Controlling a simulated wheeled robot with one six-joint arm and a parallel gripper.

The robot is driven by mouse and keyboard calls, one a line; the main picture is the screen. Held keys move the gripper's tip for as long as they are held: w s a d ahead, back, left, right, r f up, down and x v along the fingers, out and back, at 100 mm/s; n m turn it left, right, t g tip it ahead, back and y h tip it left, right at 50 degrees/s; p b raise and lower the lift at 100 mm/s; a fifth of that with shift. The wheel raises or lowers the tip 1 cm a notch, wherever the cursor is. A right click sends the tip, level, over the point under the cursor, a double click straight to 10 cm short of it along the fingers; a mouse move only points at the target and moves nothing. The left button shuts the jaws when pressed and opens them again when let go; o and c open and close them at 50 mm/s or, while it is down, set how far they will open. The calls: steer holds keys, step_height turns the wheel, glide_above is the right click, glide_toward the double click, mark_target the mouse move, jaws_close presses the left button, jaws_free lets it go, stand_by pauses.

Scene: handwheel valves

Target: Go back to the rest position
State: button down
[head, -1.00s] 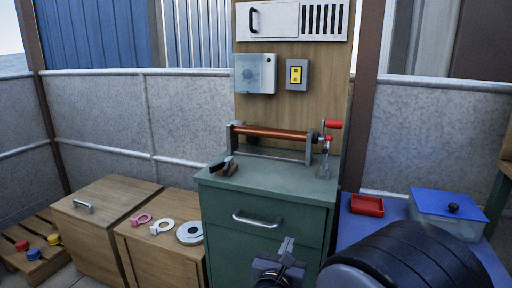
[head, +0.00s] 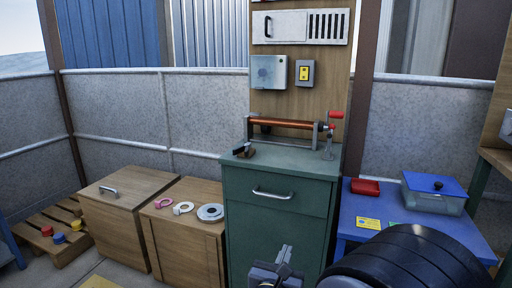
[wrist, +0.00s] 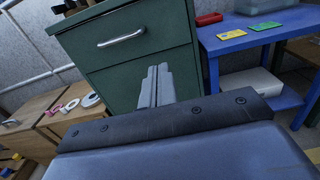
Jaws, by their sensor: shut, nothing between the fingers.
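My gripper (head: 284,256) is at the bottom middle of the head view, in front of the green cabinet (head: 277,215) and apart from it. Its fingers are together with nothing between them. In the wrist view the gripper (wrist: 157,72) points at the green cabinet front (wrist: 150,62), below and right of its drawer handle. My dark arm covers the lower right of the head view and hides part of the floor and blue table.
A blue table (head: 354,228) with a red tray (head: 366,187) and a lidded box (head: 434,198) stands right of the cabinet. Wooden cabinets (head: 186,244) and a pallet (head: 52,240) stand left. A red-handled roller (head: 287,124) sits on the green cabinet. Floor shows in front.

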steer(key=p+v, duration=0.2)
steer(key=v, duration=0.7)
steer(key=shift+w+d, duration=0.1)
stand_by(0.3)
